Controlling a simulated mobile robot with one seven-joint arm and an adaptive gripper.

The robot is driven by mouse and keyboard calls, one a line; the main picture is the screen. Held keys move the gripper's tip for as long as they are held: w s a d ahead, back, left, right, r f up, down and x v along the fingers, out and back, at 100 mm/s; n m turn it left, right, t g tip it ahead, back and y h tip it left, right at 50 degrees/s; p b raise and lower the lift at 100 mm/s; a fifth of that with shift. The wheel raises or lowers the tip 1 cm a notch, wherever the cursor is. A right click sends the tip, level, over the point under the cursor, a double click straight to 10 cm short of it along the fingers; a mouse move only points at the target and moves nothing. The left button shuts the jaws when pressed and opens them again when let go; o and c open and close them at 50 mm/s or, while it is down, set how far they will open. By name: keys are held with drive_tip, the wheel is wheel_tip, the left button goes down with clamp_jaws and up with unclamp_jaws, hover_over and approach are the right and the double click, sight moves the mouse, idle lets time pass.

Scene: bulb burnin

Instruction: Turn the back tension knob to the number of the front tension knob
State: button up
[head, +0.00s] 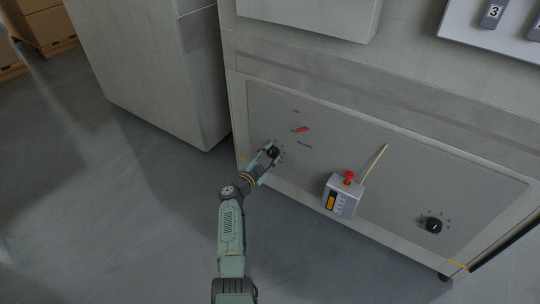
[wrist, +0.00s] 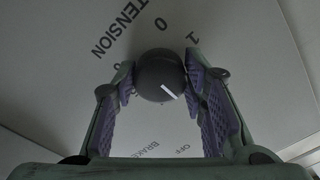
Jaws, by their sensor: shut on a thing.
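My gripper (head: 268,157) reaches the left end of the grey panel and is shut on a black tension knob (head: 273,151). In the wrist view this dark round knob (wrist: 161,74) sits between the two purple-padded fingers (wrist: 163,85). Its white pointer line slants down to the right.
A red lever (head: 301,129) is on the panel just above my gripper. A grey control box (head: 342,195) with a red button and a yellow cable hangs between the knobs. A grey cabinet (head: 150,70) stands at left. The floor (head: 110,220) in front is clear.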

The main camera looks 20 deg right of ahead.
sight(275, 129)
drive_tip(key=o, duration=1.2)
drive_tip(key=shift+c, duration=0.2)
wheel_tip(275, 129, up, 10)
drive_tip(key=shift+r, duration=0.1)
